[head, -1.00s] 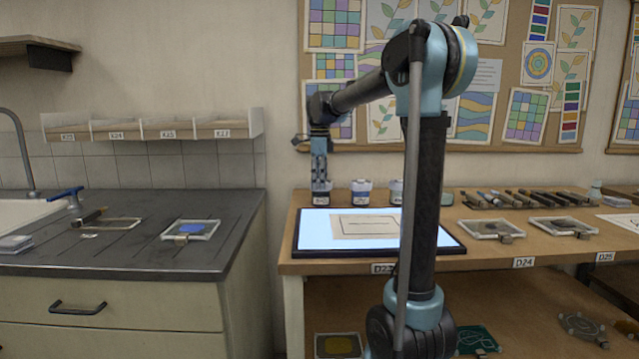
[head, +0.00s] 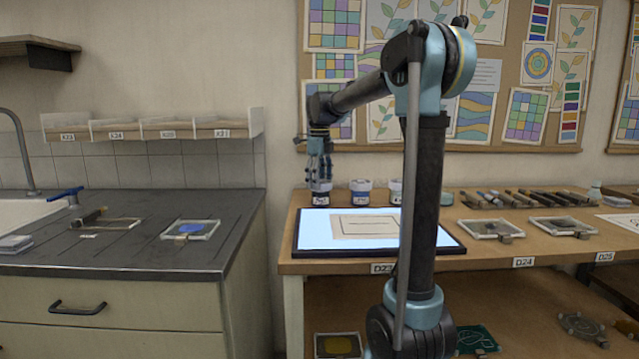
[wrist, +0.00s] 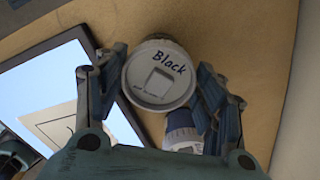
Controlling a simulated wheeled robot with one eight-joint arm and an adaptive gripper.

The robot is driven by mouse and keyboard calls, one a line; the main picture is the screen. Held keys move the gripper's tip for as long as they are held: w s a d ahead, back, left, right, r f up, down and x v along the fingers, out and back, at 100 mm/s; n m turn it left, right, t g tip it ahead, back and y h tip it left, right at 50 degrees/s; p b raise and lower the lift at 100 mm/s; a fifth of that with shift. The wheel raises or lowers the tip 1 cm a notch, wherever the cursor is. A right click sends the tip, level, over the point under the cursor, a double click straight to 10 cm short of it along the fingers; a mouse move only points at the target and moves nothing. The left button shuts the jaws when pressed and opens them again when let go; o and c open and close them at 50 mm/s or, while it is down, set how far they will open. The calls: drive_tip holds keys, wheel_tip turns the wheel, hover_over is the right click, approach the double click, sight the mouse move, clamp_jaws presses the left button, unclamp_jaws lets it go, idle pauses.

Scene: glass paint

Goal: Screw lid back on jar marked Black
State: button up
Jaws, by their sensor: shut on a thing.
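The white lid marked Black (wrist: 160,75) lies between the fingers of my gripper (wrist: 162,68) in the wrist view, and the gripper is shut on it. A sliver of the jar (wrist: 158,38) shows past the lid's far edge. In the head view, the jar marked Black (head: 321,198) stands upright at the left end of the wooden bench, with my gripper (head: 320,184) pointing straight down at its top. The lid is at the jar's mouth, but I cannot tell whether it is seated on the thread.
A lit light panel (head: 312,232) with a paper sheet lies in front. Tools (head: 520,198) and framed glass pieces (head: 490,229) occupy the bench's right side.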

drive_tip(key=shift+w+d+m, duration=0.1)
drive_tip(key=shift+m, duration=2.9)
drive_tip(key=o, duration=1)
drive_tip(key=shift+c, duration=0.2)
drive_tip(key=o, duration=0.3)
drive_tip(key=shift+r, duration=3)
